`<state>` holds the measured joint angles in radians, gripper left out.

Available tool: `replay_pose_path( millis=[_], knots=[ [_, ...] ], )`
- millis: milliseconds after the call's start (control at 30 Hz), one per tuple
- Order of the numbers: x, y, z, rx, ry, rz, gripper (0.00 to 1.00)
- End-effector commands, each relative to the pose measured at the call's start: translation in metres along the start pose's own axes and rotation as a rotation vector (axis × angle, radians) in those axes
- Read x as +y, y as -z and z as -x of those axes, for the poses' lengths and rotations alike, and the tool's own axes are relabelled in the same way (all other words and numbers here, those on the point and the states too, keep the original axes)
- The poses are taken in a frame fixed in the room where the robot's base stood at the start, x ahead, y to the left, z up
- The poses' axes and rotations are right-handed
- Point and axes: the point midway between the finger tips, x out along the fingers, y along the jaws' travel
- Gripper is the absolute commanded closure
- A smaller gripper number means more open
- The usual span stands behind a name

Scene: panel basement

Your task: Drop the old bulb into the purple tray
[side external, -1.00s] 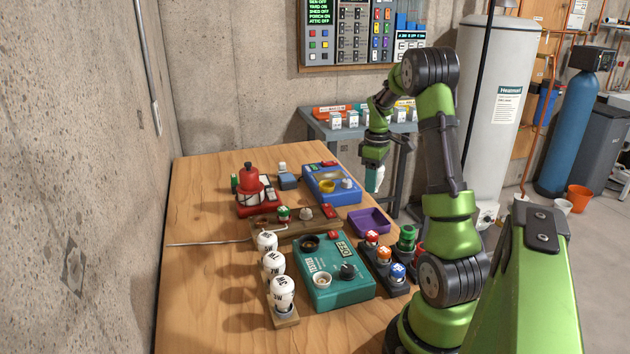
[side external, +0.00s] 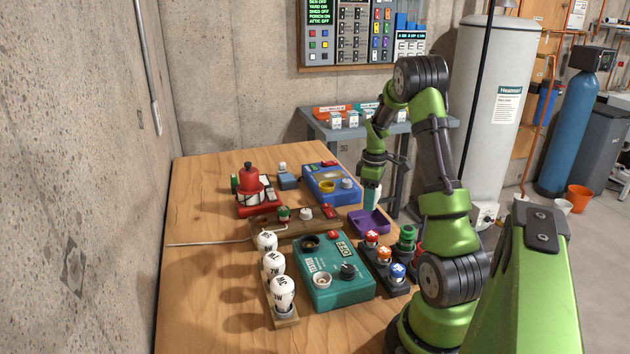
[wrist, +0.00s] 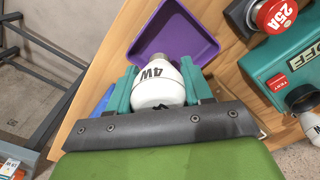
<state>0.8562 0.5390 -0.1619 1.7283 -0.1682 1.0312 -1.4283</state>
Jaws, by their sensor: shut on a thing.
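My gripper (wrist: 158,88) is shut on a white bulb marked 4W (wrist: 157,84), with its metal base pointing away from the jaws. The purple tray (wrist: 172,24) lies just beyond the bulb in the wrist view, and the bulb's base overlaps its near edge in that picture. In the side view my gripper (side external: 371,197) hangs pointing down above the back part of the purple tray (side external: 375,226). The bulb is hidden in the side view. The tray's visible floor looks empty.
A teal tester (side external: 335,285) and a rack of coloured fuses (side external: 385,262) stand in front of the tray. A blue device (side external: 332,186) is behind it to the left. Several white bulbs (side external: 273,264) stand in a wooden holder. The table's right edge is close to the tray.

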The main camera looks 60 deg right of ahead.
Motion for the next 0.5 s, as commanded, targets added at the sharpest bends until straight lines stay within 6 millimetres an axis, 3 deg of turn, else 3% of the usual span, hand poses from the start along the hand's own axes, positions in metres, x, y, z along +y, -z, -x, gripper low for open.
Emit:
replay_pose_path(
  millis=[100, 133, 300, 500],
  knots=[
    [0.0000, 0.0000, 0.0001, 0.000, 0.000, 0.000, 0.81],
    [0.0000, 0.0000, 0.0001, 0.000, 0.000, 0.000, 0.47],
    [-0.0001, 0.0000, 0.0003, 0.000, 0.000, 0.000, 0.21],
    [-0.0001, 0.0000, 0.0003, 0.000, 0.000, 0.000, 0.20]
  ],
)
